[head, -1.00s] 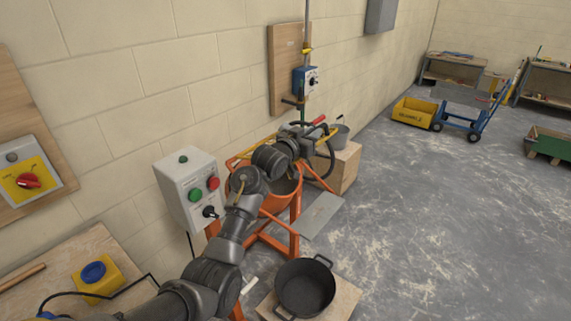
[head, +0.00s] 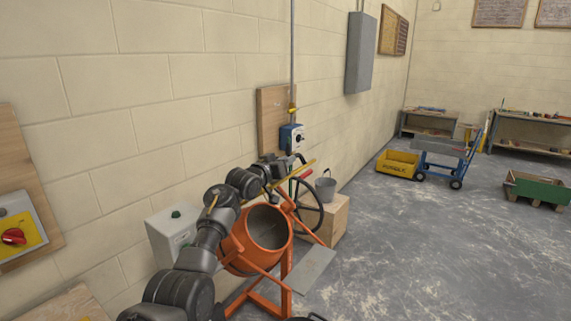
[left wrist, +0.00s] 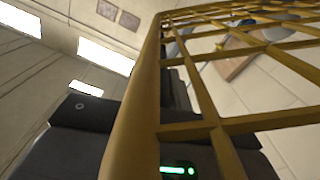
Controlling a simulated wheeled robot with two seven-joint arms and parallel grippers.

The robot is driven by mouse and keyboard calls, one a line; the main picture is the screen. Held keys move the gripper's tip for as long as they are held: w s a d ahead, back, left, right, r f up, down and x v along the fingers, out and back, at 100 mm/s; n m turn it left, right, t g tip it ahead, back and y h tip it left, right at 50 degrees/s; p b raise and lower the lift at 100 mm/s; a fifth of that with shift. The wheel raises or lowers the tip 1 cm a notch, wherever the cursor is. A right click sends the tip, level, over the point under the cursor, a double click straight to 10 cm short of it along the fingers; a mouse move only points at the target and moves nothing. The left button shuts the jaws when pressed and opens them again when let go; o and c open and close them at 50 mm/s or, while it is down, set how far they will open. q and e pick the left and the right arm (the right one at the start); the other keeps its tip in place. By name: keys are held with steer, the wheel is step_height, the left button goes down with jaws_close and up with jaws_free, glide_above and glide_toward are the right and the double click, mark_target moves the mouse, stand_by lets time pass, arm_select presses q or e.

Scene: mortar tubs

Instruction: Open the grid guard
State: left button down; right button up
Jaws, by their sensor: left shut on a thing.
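The grid guard (head: 305,168) is yellow and seen nearly edge-on in the head view, as a slanting bar above the orange mixer drum (head: 240,262). The drum's mouth shows open below it. My left gripper (head: 291,163) is at the guard, beyond my arm, and is shut on it. In the left wrist view the guard's yellow bars (left wrist: 215,128) fill the right side and its thick rim (left wrist: 136,105) crosses the dark gripper. The fingertips are mostly hidden. My right gripper is out of view.
A grey control box (head: 172,236) stands left of the drum, partly behind my arm. A black handwheel (head: 308,205) is right of the drum, near a grey bucket (head: 325,188) on a wooden crate (head: 335,222).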

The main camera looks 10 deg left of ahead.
arm_select(q)
steer(key=shift+a, duration=0.1)
steer(key=c, duration=1.6)
jaws_free()
steer(key=shift+o, duration=1)
steer(key=shift+w+a+f, duration=0.1)
steer(key=shift+w, duration=0.05)
steer(key=shift+s, duration=0.4)
steer(key=b+v, duration=0.3)
steer(key=v, duration=0.5)
steer(key=shift+s+a+f, duration=0.1)
steer(key=shift+s+a, duration=0.15)
steer(key=shift+a, duration=0.05)
steer(key=shift+s+a, duration=0.35)
steer(key=shift+s, duration=0.25)
